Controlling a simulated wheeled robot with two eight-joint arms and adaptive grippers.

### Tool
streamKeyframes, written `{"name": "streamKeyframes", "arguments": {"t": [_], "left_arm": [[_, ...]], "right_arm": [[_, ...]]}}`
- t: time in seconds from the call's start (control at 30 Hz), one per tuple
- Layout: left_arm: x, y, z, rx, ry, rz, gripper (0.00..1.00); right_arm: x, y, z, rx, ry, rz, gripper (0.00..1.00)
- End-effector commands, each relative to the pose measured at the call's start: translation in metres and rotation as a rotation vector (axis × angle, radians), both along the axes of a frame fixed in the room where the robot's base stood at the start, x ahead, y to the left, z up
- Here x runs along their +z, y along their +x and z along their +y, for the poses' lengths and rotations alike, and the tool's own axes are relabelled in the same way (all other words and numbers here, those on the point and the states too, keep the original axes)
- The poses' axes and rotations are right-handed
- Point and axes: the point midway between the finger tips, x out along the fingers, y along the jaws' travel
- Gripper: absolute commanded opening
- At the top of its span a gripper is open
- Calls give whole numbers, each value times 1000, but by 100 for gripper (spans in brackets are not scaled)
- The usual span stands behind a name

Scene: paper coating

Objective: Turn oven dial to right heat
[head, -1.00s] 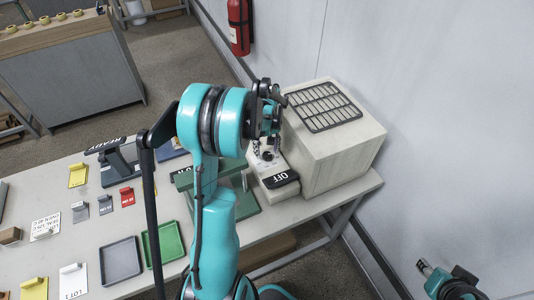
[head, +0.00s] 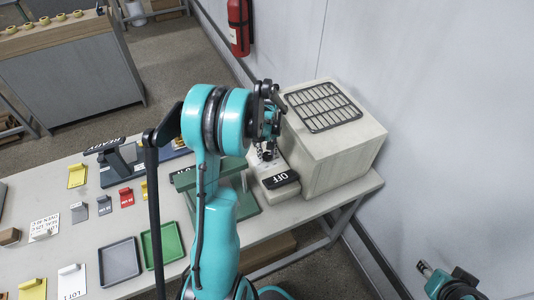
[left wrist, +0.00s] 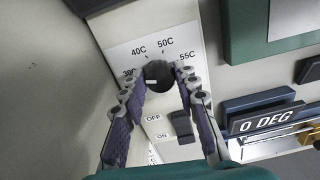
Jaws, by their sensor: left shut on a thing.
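The oven (head: 330,150) is a pale box with a black grille on top, at the right of the table. Its control panel (left wrist: 120,50) carries the marks 30C, 40C, 50C and 55C around a round black dial (left wrist: 158,74). My left gripper (left wrist: 160,80) is shut on the dial, one finger on each side. In the head view its fingertips (head: 267,152) reach down to the panel and hide most of the dial. I cannot tell which mark the dial points at. Part of my right arm shows at the lower right; its jaw state is unclear.
A black switch (left wrist: 182,126) with OFF and ON labels lies beside the dial. A green press-like stand (head: 262,218), a grey tray (head: 120,262) and a green tray (head: 172,243) stand to the left.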

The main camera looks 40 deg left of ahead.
Motion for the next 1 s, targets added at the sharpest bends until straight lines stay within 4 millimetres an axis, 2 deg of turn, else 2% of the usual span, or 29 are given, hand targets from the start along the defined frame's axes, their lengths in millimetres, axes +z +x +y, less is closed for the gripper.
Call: {"name": "streamKeyframes", "arguments": {"t": [0.27,1.0], "left_arm": [[-1,0,0,-136,0,0,1],[0,0,0,-729,0,0,1]], "right_arm": [[-5,0,0,0,0,0,40],[-19,0,0,0,0,0,40]]}}
